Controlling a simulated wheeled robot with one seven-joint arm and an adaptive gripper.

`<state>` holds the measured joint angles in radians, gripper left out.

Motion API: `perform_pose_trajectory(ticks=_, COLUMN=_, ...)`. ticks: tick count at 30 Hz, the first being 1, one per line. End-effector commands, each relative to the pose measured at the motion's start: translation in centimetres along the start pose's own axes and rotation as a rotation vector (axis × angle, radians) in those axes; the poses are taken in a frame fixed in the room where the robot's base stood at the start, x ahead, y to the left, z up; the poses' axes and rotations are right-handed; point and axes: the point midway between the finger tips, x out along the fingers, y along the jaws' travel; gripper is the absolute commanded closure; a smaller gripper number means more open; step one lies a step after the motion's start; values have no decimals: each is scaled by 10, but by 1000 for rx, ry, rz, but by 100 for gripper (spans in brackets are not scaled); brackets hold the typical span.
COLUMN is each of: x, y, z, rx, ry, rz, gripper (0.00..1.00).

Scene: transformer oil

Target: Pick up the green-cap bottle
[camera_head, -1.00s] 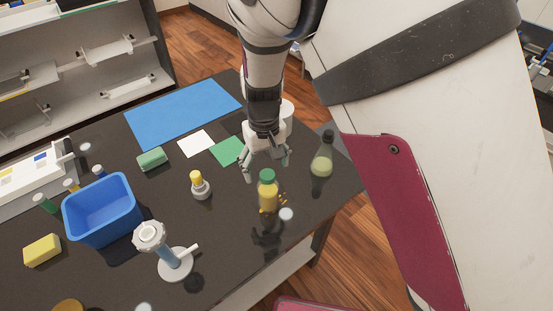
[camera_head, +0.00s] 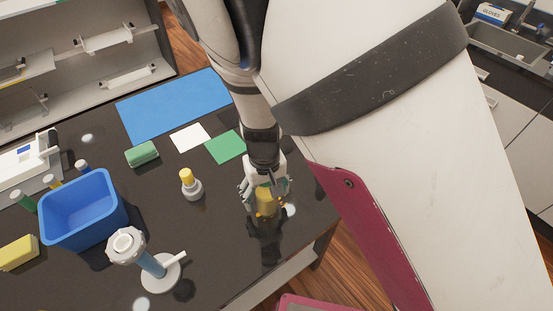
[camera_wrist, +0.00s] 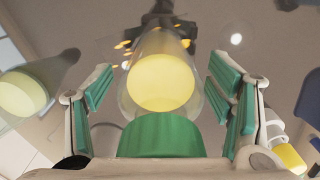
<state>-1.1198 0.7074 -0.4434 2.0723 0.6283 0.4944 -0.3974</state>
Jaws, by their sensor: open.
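The green-cap bottle (camera_head: 267,201) stands on the black table, holding yellow liquid; my gripper hides its cap in the head view. In the wrist view the bottle (camera_wrist: 160,85) points away from the camera, its green cap (camera_wrist: 160,135) close to the palm. My gripper (camera_head: 264,187) is over the bottle from above. In the wrist view the teal-padded fingers of my gripper (camera_wrist: 160,92) stand on either side of the bottle, open, with gaps left and right.
A flask with pale liquid (camera_wrist: 25,92) is close on the left in the wrist view. Small orange bits lie around the bottle.

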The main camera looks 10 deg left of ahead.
Motion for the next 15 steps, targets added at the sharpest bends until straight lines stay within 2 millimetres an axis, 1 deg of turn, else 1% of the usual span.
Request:
perform_pose_trajectory(ticks=5, x=-1, y=0, z=1, rx=0, ry=0, rz=0, gripper=25)
perform_pose_trajectory(ticks=8, x=-1, y=0, z=1, rx=0, ry=0, rz=0, gripper=46)
perform_pose_trajectory(ticks=9, x=-1, y=0, z=1, rx=0, ry=0, rz=0, gripper=55)
perform_pose_trajectory(ticks=11, x=-1, y=0, z=1, rx=0, ry=0, rz=0, gripper=68)
perform_pose_trajectory(ticks=12, x=-1, y=0, z=1, rx=0, ry=0, rz=0, gripper=78)
perform_pose_trajectory(ticks=13, x=-1, y=0, z=1, rx=0, ry=0, rz=0, gripper=84)
perform_pose_trajectory(ticks=14, x=-1, y=0, z=1, rx=0, ry=0, rz=0, gripper=90)
perform_pose_trajectory(ticks=15, x=-1, y=0, z=0, rx=0, ry=0, rz=0, gripper=90)
